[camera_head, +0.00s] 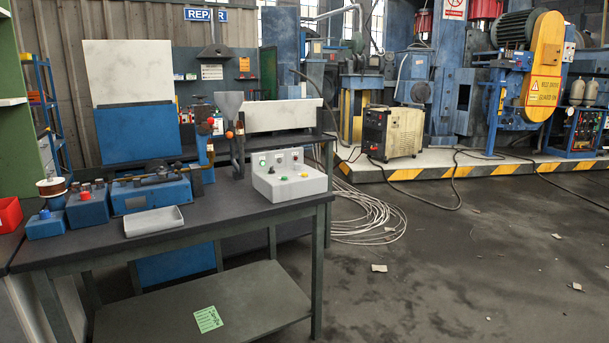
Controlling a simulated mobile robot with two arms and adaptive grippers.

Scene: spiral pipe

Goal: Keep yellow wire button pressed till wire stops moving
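A white control box (290,187) sits at the right end of the dark workbench. A yellow button (305,174) is on its sloped front, to the right of a green button (284,179). Small knobs or lights show on its raised back panel. A copper-coloured wire spool (52,188) stands at the left of the bench, near blue machine blocks (150,194). A thin brass-coloured rod or wire (152,178) runs above the long blue block. Whether the wire moves cannot be told from one frame. Neither of my grippers is in view.
A red bin (10,214) is at the far left. Loose cables (368,215) lie on the floor behind the bench. The floor at right is mostly open, with small scraps.

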